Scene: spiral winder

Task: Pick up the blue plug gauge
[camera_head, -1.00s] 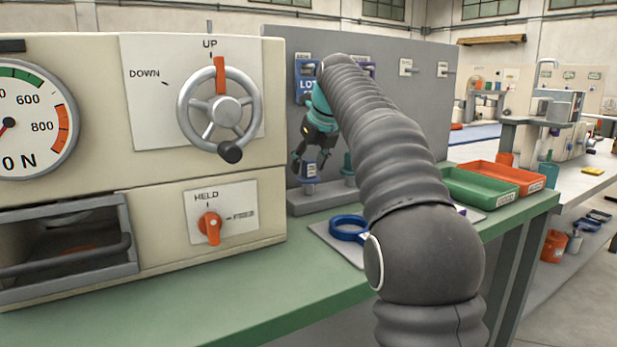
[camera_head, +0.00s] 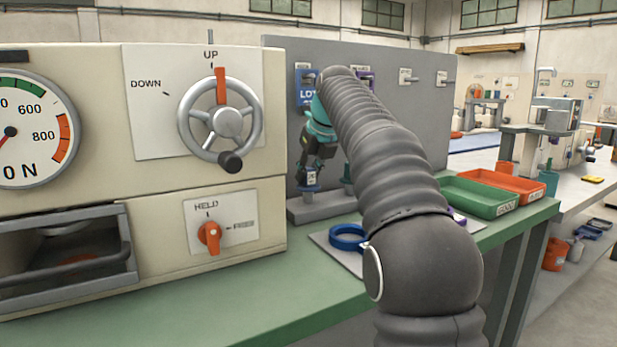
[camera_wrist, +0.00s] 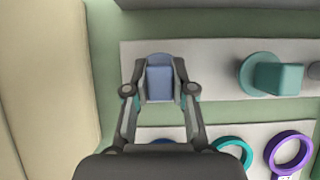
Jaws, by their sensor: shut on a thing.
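The blue plug gauge (camera_wrist: 159,82) stands in the grey rack (camera_wrist: 217,55), its block-shaped handle between my gripper's fingers in the wrist view. My gripper (camera_wrist: 160,92) is shut on this handle, one finger on each side. In the head view my gripper (camera_head: 312,172) is at the rack (camera_head: 325,206), partly behind my arm. The blue gauge (camera_head: 310,187) shows just below the fingers. Whether its base touches the rack is hard to tell.
A teal plug gauge (camera_wrist: 278,77) stands to the right in the same rack. Blue (camera_head: 348,237), teal (camera_wrist: 232,151) and purple (camera_wrist: 289,152) rings lie on a plate in front. Green (camera_head: 483,196) and orange (camera_head: 507,181) trays sit right. The machine housing (camera_head: 150,250) stands close at left.

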